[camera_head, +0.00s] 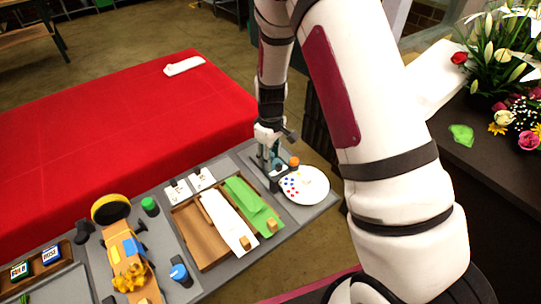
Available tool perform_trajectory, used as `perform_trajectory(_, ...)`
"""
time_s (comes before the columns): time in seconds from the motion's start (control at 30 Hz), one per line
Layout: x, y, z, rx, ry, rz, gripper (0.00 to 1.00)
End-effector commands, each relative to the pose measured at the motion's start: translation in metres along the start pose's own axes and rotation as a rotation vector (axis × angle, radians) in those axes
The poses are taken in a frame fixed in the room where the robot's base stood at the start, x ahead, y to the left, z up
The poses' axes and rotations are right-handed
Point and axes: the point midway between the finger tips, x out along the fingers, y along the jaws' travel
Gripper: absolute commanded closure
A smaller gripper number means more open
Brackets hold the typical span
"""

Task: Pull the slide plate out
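I cannot tell for certain which part is the slide plate. A wooden tray (187,230) on the grey station top holds a long white strip (226,218) with a wooden block at its near end. A green strip (250,203), also with a small block at its near end, lies along the tray's right side. A round white plate (309,186) with red and blue dots lies at the right, against a small dark device. My gripper (268,166) points down at that device, just left of the plate. Its fingertips are small and partly hidden, so their opening and any contact are unclear.
An orange knob (294,161) stands beside my gripper. Two white cards (190,184) stand behind the tray. A red-covered table (120,130) lies behind; flowers (505,80) stand at right.

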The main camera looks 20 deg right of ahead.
Motion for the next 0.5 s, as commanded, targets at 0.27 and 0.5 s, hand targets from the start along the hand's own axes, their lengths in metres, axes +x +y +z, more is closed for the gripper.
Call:
perform_trajectory(0.27,-0.0002,0.0,0.0001,0.0,0.0,0.0,1.0)
perform_trajectory(0.5,0.0006,0.0016,-0.0045,0.0,0.0,0.0,1.0)
